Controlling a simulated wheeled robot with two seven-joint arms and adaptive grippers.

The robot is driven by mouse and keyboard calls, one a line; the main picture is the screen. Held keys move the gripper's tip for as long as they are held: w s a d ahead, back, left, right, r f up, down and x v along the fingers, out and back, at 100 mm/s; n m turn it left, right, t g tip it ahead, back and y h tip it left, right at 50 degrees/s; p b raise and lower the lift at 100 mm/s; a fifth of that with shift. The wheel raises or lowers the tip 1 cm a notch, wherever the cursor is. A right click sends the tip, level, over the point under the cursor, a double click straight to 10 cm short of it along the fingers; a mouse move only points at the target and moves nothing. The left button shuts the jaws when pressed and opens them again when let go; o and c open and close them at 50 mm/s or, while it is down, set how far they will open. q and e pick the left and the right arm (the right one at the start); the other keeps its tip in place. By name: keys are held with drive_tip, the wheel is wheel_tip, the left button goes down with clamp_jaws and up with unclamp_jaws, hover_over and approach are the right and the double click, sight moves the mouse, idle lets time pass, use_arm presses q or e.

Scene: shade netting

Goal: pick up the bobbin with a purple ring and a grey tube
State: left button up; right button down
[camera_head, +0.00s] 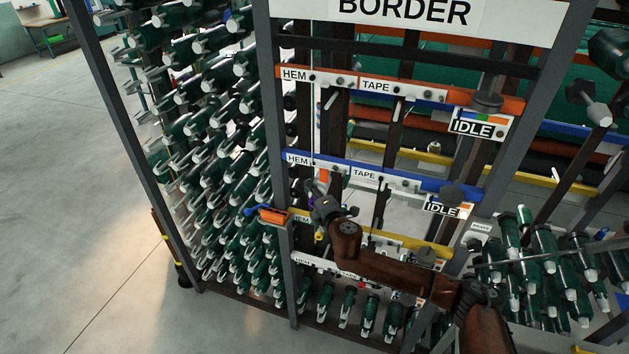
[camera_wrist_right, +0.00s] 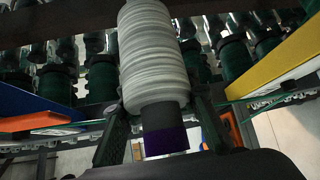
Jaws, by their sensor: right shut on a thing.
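The bobbin (camera_wrist_right: 155,55) fills the middle of the right wrist view, wound with whitish thread. Its grey tube (camera_wrist_right: 162,115) and purple ring (camera_wrist_right: 166,141) show below the thread. My right gripper (camera_wrist_right: 162,108) has one finger on each side of the tube and is shut on the bobbin. In the head view my right gripper (camera_head: 319,207) is at the rack between the blue and yellow rails, with a bit of purple beside it. Most of the bobbin is hidden there. My left gripper is not in view.
The rack has an orange rail (camera_head: 357,84), a blue rail (camera_head: 390,181) and a yellow rail (camera_head: 392,238), close around my right arm. Many green bobbins (camera_head: 228,140) hang on the left side. Open floor (camera_head: 75,200) lies farther left.

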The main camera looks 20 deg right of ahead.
drive_tip(key=s+a+p, duration=0.1)
drive_tip(key=s+a, duration=0.5)
drive_tip(key=s, duration=0.4)
drive_tip(key=shift+a+r, duration=0.15)
drive_tip(key=shift+a, duration=0.25)
drive_tip(key=s+a+p, duration=0.6)
drive_tip(key=s+a, duration=0.5)
drive_tip(key=s, duration=0.5)
drive_tip(key=shift+p, duration=0.35)
idle(0.9)
idle(0.4)
